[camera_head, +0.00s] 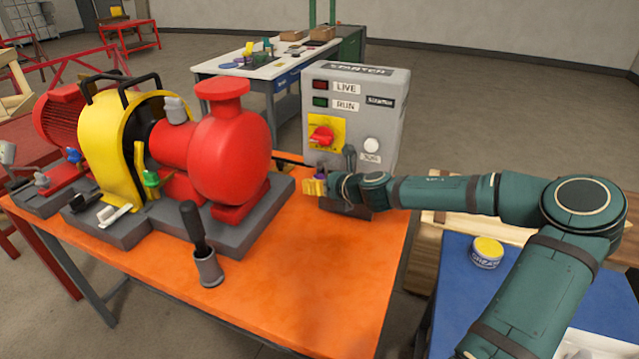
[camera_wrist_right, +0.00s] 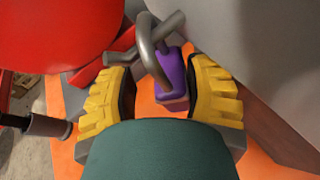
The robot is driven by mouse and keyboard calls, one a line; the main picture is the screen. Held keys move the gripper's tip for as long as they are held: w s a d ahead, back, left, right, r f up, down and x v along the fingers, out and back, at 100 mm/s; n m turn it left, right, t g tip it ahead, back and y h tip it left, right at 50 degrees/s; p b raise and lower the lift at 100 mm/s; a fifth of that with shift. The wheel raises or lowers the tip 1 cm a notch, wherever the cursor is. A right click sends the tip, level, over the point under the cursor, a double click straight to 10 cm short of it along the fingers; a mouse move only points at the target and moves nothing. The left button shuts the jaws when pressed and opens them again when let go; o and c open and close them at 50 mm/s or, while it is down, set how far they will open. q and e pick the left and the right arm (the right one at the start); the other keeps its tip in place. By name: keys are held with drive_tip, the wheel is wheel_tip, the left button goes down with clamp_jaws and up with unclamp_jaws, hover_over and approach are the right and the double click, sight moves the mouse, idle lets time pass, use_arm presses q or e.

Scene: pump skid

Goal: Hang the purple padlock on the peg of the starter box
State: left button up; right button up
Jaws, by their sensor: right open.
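The purple padlock (camera_wrist_right: 173,80) hangs between the fingers of my right gripper (camera_wrist_right: 160,85) in the right wrist view, closer to the right-hand finger. The gripper is open, with a gap on the left side of the padlock. The padlock's grey shackle (camera_wrist_right: 149,45) crosses the grey peg (camera_wrist_right: 125,56) and appears looped around it. In the head view, my right gripper (camera_head: 316,187) is at the lower front of the grey starter box (camera_head: 387,115). Only a little purple of the padlock (camera_head: 321,172) shows there. My left gripper is not in view.
A red and yellow pump set (camera_head: 232,150) stands on the orange table (camera_head: 320,290), left of the gripper. A dark-handled tool in a grey cup (camera_head: 208,268) stands near the front. The table's front right is clear. A yellow-lidded tin (camera_head: 487,252) stands on a blue surface.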

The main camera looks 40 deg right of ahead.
drive_tip(key=shift+s, duration=0.15)
drive_tip(key=v, duration=0.7)
drive_tip(key=shift+s+r, duration=0.25)
drive_tip(key=shift+s, duration=0.05)
